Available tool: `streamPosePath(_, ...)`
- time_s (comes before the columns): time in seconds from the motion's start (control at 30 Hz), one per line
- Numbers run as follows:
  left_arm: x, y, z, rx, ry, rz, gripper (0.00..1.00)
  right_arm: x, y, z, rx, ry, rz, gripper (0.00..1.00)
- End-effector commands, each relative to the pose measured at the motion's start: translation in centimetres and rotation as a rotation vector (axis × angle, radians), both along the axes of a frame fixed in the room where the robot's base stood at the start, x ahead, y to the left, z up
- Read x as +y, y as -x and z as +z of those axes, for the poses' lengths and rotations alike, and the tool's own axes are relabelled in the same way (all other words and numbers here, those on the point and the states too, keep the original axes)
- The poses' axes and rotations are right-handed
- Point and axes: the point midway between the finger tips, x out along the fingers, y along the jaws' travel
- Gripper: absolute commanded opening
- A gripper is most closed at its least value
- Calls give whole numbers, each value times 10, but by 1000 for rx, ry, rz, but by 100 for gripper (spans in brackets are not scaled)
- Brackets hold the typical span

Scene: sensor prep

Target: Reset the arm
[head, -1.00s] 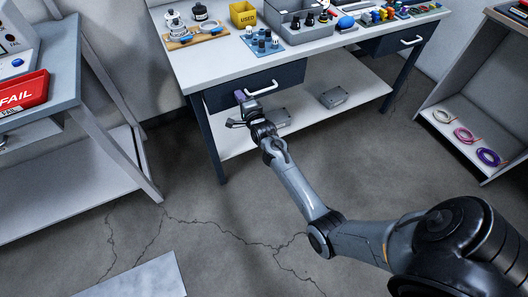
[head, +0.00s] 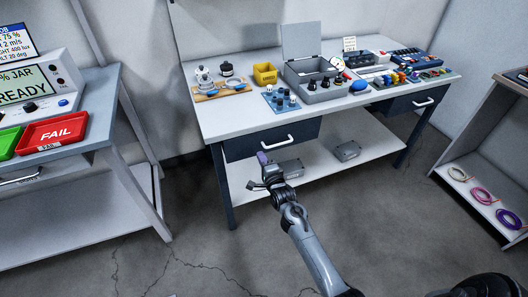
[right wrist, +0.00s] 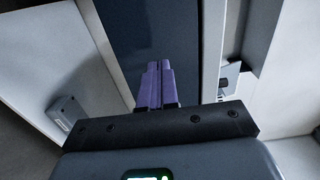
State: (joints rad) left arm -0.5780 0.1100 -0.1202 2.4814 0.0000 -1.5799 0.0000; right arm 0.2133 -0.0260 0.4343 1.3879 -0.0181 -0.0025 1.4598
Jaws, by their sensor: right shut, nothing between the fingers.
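My right gripper (head: 262,158) is in front of the workbench, just below its left drawer (head: 272,141). In the right wrist view its purple fingers (right wrist: 158,84) are together with nothing between them. The dark drawer front (right wrist: 150,35) lies beyond the fingertips in that view. The drawer looks closed and has a pale bar handle (head: 277,143). I cannot tell whether the fingers touch the bench. My left gripper is not in view.
The workbench top (head: 230,120) holds a yellow bin (head: 265,74), a grey open box (head: 318,92) and small parts. A red FAIL tray (head: 52,132) is on the left table. Coiled rings (head: 482,195) lie on the right shelf. The floor between is clear.

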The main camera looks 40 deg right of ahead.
Motion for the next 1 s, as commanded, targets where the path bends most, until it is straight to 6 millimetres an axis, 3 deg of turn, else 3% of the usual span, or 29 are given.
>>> streamPosePath(0.3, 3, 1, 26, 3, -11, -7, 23, 24, 57, 2, 1, 0, 0, 0)
streamPosePath(0.67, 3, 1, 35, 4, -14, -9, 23, 35, 85, -1, 7, 1, 1, 0)
streamPosePath(0.83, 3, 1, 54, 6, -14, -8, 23, 35, 111, -12, 73, 22, 16, 0)
streamPosePath(0.93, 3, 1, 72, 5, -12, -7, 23, 46, 128, -1, 104, 64, 62, 0)
streamPosePath(1.0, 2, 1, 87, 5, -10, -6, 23, 62, 140, 18, 128, 101, 113, 0)
